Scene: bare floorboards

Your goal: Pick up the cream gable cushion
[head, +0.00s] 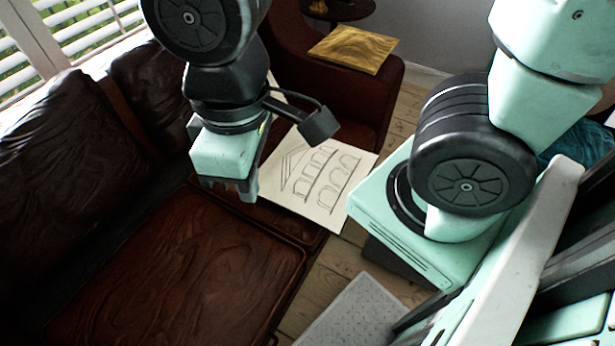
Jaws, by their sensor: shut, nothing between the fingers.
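The cream gable cushion (328,182) is a flat, pale square with a line drawing of a gable and rows of arches. It lies at the right end of the brown leather sofa (180,265), and its near right edge reaches out over the floor side. My gripper (231,190) points down just left of the cushion in the picture, above the sofa seat. It is shut and empty. My gripper and wrist hide the cushion's left part. I cannot tell how high the fingertips are above the seat.
A golden, wood-patterned square (354,48) lies on the sofa's far arm. A dark round table (340,8) stands behind it. Dark back cushions (60,160) line the left, under a window with blinds (85,25). A pale grey patterned mat (355,318) lies on the floorboards (322,283).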

